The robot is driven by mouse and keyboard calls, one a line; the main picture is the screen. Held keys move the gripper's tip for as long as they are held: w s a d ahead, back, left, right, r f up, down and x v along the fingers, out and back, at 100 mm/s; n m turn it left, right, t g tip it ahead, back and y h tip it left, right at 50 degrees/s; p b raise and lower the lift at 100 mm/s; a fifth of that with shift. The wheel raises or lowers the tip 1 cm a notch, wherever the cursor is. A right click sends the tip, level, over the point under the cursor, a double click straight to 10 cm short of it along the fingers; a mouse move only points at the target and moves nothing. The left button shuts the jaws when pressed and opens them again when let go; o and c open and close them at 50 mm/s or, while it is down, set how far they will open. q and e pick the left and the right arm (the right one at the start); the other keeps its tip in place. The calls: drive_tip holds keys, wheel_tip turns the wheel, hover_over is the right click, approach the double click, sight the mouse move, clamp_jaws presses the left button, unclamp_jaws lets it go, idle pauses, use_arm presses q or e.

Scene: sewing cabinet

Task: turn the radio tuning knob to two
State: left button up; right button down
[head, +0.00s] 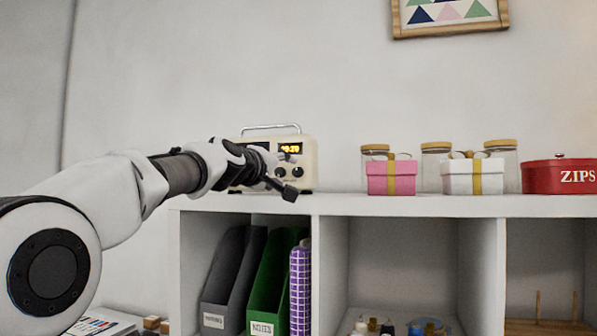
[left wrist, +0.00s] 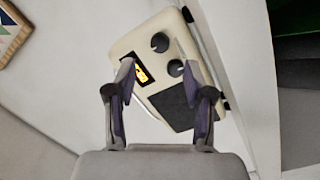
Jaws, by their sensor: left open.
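A cream radio (head: 308,152) with a silver handle and a lit orange display stands on top of the white shelf unit. In the left wrist view the radio (left wrist: 133,40) appears rotated, with two dark round knobs, one (left wrist: 160,42) farther out and one (left wrist: 176,67) nearer my fingers. I cannot tell which knob is for tuning, or read any marks around them. My left gripper (head: 283,180) is in front of the radio, hiding part of its face. In the wrist view its fingers (left wrist: 158,66) are apart, with the nearer knob showing between them. My right gripper is out of view.
A pink gift box (head: 391,180), a white gift box (head: 472,178), cork-lidded jars (head: 508,157) and a red ZIPS tin (head: 558,178) stand right of the radio. Bare shelf top (head: 340,203) lies between radio and pink box. Folders (head: 268,285) stand in the compartment below.

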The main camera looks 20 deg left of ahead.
sight(297, 173)
use_arm(q)
drive_tip(key=shift+w+d+r+p, duration=0.15)
drive_tip(key=shift+w+r+p, duration=0.15)
drive_tip(key=shift+w+p, duration=0.35)
drive_tip(key=shift+w+d+r+p, duration=0.15)
drive_tip(key=shift+w+r+p, duration=0.1)
drive_tip(key=shift+w+p, duration=0.3)
drive_tip(key=w, duration=0.1)
drive_tip(key=w+p, duration=0.1)
drive_tip(key=w+f, duration=0.1)
drive_tip(key=w, duration=0.1)
drive_tip(key=shift+d, duration=0.25)
drive_tip(key=shift+w+f+p, duration=0.2)
drive_tip(key=shift+w+p, duration=0.1)
drive_tip(key=shift+s+r, duration=0.15)
drive_tip(key=shift+s, duration=0.35)
drive_tip(key=shift+s+r, duration=0.1)
drive_tip(key=c, duration=0.3)
clamp_jaws()
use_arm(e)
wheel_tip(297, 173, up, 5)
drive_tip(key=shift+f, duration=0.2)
use_arm(q)
drive_tip(key=shift+m, duration=0.3)
